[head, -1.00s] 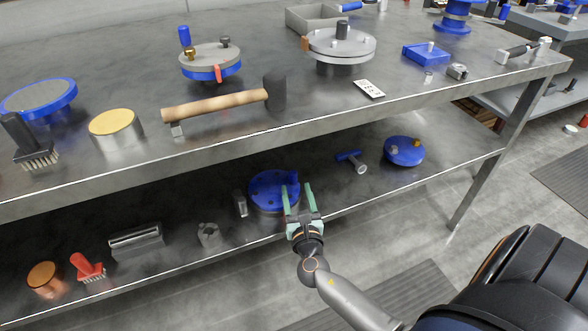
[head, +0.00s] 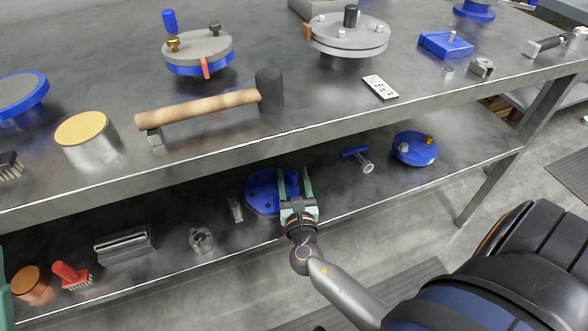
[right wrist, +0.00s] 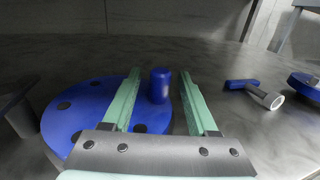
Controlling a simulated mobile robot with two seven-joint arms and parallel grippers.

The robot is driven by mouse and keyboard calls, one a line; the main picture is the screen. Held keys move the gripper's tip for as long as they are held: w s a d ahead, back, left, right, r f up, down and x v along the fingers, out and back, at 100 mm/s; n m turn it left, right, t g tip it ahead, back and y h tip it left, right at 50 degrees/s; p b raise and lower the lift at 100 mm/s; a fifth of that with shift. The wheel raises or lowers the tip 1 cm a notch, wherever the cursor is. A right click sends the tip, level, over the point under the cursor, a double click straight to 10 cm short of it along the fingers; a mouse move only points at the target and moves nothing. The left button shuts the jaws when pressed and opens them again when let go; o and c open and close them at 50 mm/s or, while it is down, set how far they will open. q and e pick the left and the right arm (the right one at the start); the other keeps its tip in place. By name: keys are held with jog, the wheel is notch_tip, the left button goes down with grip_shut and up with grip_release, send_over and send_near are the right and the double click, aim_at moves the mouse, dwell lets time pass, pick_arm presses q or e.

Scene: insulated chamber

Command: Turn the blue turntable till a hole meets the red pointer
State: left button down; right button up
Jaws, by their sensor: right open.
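The blue turntable (head: 262,196) is a flat blue disc with dark holes, lying on the lower shelf. It also shows in the right wrist view (right wrist: 85,100). An upright blue post (right wrist: 160,86) stands at its right side. My right gripper (head: 294,172) is open, with its green fingers either side of the post in the picture; I cannot tell whether they touch it. No red pointer shows beside this disc. A red tab (head: 205,68) hangs on the rim of a grey-topped blue disc on the upper shelf. A green sliver of what looks like my left gripper (head: 5,295) shows at the left edge.
The upper shelf's front edge (head: 330,127) overhangs the disc. A small grey block (head: 235,209) stands left of it. To its right are a blue-handled grey piece (head: 358,158) and a smaller blue disc (head: 414,148).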

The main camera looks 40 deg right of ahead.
jog(key=shift+w+d, duration=0.1)
jog(key=shift+w, duration=0.05)
dwell(0.3)
grip_shut()
dwell(1.2)
